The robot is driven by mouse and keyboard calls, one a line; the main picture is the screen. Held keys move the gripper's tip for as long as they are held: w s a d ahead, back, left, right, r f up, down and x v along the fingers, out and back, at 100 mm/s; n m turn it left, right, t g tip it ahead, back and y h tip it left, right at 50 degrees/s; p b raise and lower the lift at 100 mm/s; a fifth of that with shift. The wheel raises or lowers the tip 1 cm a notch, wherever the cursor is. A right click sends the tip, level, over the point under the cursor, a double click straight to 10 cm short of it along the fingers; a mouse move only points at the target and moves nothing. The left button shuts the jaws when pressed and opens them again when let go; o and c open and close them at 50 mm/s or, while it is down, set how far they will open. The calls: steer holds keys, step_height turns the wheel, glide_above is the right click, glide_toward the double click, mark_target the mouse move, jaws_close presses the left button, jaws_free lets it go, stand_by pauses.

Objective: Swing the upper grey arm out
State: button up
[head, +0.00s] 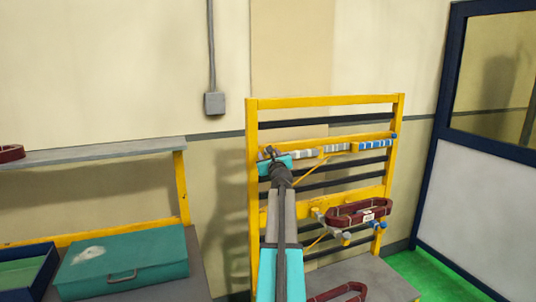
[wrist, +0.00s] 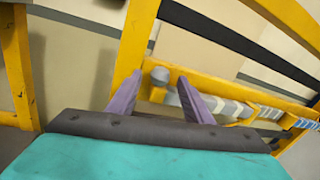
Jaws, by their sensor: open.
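The upper grey arm (head: 306,154) lies folded along the upper yellow rail of the rack, beside a blue arm (head: 374,144) on the right. In the wrist view the grey arm (wrist: 230,108) runs along the rail, partly behind my right finger. In the head view my gripper (head: 270,153) is at the rack's upper left, hiding the rail's left end. I cannot tell whether it touches.
The yellow rack (head: 252,190) has dark crossbars. Lower down, a dark red coil (head: 358,213) hangs on the lower arms, and another coil (head: 338,292) lies on the grey base. A teal case (head: 122,262) and a grey shelf (head: 90,153) stand left.

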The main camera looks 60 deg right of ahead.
steer(key=shift+w+d, duration=0.35)
steer(key=shift+d, duration=0.1)
jaws_close()
steer(key=shift+s, duration=0.2)
